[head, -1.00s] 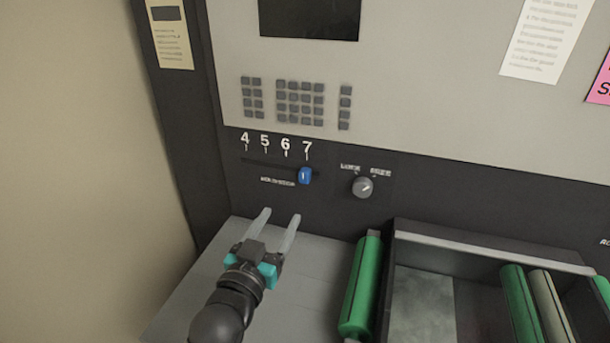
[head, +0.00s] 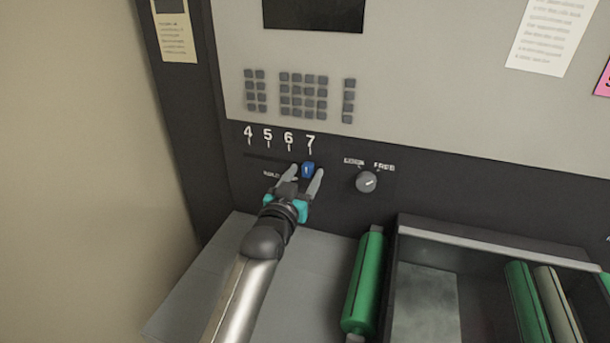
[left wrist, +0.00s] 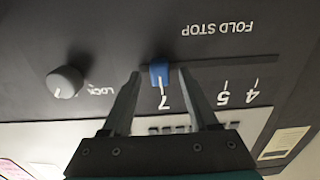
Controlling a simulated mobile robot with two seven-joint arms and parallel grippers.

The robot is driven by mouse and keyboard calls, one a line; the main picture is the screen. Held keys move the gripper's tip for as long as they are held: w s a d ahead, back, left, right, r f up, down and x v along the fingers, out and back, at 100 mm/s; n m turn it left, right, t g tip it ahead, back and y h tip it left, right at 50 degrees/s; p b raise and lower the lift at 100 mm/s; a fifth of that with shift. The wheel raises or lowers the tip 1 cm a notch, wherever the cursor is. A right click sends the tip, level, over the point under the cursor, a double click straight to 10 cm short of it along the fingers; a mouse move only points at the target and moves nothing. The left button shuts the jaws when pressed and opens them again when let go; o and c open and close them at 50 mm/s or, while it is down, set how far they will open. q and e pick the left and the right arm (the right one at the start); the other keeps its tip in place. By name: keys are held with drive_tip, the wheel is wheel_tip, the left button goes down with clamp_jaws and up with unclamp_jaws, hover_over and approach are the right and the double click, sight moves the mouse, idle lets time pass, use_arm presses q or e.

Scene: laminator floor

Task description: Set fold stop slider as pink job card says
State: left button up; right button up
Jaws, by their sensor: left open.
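The blue fold stop slider (head: 308,170) stands at the 7 mark, the right end of its scale of 4 to 7. My left gripper (head: 306,172) is open, with its fingertips on either side of the slider. In the left wrist view, which is upside down, the slider (left wrist: 159,73) shows between the two open fingers (left wrist: 158,75); I cannot tell whether they touch it. The pink job card (head: 603,82) is cut off at the right edge, and its writing cannot be read. My right gripper is not in view.
A round lock knob (head: 367,182) sits just right of the slider, also seen in the left wrist view (left wrist: 64,82). A keypad (head: 303,95) is above. Green rollers (head: 364,285) and a tray (head: 480,247) lie below right.

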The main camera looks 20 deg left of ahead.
use_arm(q)
drive_tip(key=shift+w, duration=0.35)
clamp_jaws()
idle(0.3)
idle(1.0)
